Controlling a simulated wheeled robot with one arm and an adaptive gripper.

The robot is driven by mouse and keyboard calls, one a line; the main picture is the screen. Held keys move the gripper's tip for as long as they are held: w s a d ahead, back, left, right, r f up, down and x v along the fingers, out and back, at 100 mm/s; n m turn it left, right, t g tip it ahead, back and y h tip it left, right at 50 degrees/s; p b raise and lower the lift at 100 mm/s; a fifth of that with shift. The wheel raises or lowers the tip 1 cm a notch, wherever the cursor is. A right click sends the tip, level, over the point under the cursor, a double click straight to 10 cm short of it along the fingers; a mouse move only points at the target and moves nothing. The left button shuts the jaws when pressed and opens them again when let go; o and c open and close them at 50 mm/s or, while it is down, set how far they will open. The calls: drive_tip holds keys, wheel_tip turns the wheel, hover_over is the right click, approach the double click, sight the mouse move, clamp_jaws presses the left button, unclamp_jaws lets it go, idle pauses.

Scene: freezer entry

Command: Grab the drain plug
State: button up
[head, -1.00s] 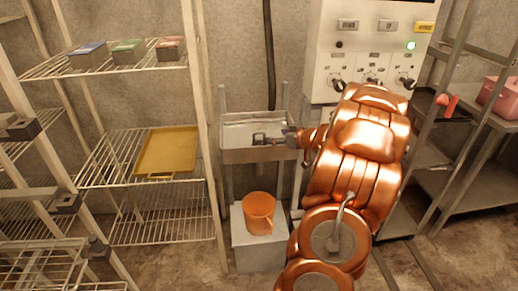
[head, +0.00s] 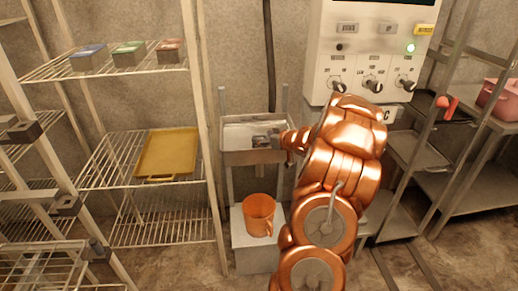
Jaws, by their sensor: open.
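My gripper (head: 262,141) is open and reaches over the front rim of a shallow metal sink (head: 232,155), its fingers pointing left and lying over the basin. The gripper is small in this view. I cannot make out a drain plug; it may be hidden by the gripper or the basin's front wall. My copper-coloured arm covers the area to the right of the sink.
An orange bucket (head: 259,214) stands on a grey block (head: 247,250) below the sink. A wire shelf with a yellow tray (head: 167,153) stands close on the left. A control panel (head: 370,45) with knobs is on the right. A pink container (head: 497,98) sits farther right.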

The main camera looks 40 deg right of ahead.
clamp_jaws()
idle(0.6)
idle(0.3)
